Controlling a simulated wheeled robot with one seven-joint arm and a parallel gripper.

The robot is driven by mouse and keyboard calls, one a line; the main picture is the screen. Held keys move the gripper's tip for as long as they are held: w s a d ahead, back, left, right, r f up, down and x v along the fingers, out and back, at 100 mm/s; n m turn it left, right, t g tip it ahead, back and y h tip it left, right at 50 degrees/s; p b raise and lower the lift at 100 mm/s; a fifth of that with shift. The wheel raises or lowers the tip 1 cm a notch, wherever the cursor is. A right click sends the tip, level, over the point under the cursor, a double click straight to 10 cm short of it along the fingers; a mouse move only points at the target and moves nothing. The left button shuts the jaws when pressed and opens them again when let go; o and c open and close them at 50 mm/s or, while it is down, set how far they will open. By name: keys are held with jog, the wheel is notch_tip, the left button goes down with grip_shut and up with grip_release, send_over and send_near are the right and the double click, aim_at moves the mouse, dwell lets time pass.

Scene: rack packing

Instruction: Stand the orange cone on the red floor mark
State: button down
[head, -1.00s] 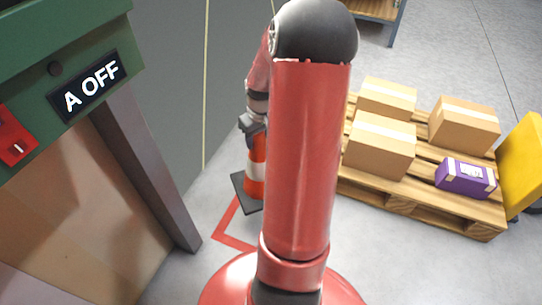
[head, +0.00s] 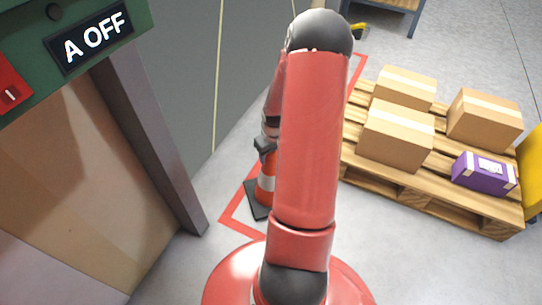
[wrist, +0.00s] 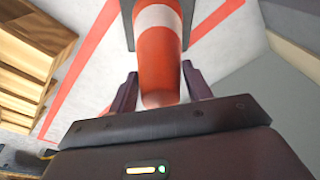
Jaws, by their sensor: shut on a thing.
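The orange cone (head: 265,188) has a white band and a dark square base. My gripper (head: 265,145) is shut on its upper part, mostly behind my arm in the head view. In the wrist view the cone (wrist: 158,55) sits between the two fingers of my gripper (wrist: 158,88). The red floor mark (head: 240,226) is a red outline on the floor. In the head view the cone's base overlaps its left line near the front corner. Red lines of the mark (wrist: 80,72) pass both sides of the cone in the wrist view. I cannot tell whether the base touches the floor.
A wooden pallet (head: 415,202) with cardboard boxes (head: 397,135) and a purple case (head: 484,173) stands right of the mark. A green cabinet (head: 110,12) and a grey post (head: 150,145) stand at left. A grey wall panel (head: 190,75) is behind the post.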

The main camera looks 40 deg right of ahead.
jog(key=shift+f, duration=0.25)
jog(key=c, duration=0.6)
grip_release()
jog(key=shift+c, duration=0.2)
jog(key=r+p, duration=0.1)
jog(key=r, duration=0.3)
jog(key=s+r+p, duration=0.1)
jog(key=r, duration=0.3)
jog(key=r+p, duration=0.1)
jog(key=r, duration=0.3)
jog(key=shift+s+a, duration=0.15)
jog(key=shift+s, duration=0.05)
jog(key=a+r+h, duration=0.1)
jog(key=a+r, duration=0.7)
jog(key=r, duration=0.2)
jog(key=s+a+r+n+t, duration=0.1)
jog(key=s+a+r+t, duration=0.1)
jog(key=s+a+r, duration=0.4)
jog(key=s+a+r+t+y, duration=0.1)
jog(key=s+a+r+t, duration=0.1)
jog(key=s+a+r, duration=0.5)
jog(key=a+r, duration=0.1)
jog(key=a, duration=0.4)
jog(key=shift+s+a+n, duration=0.3)
jog(key=shift+a+n, duration=0.05)
jog(key=shift+n, duration=0.05)
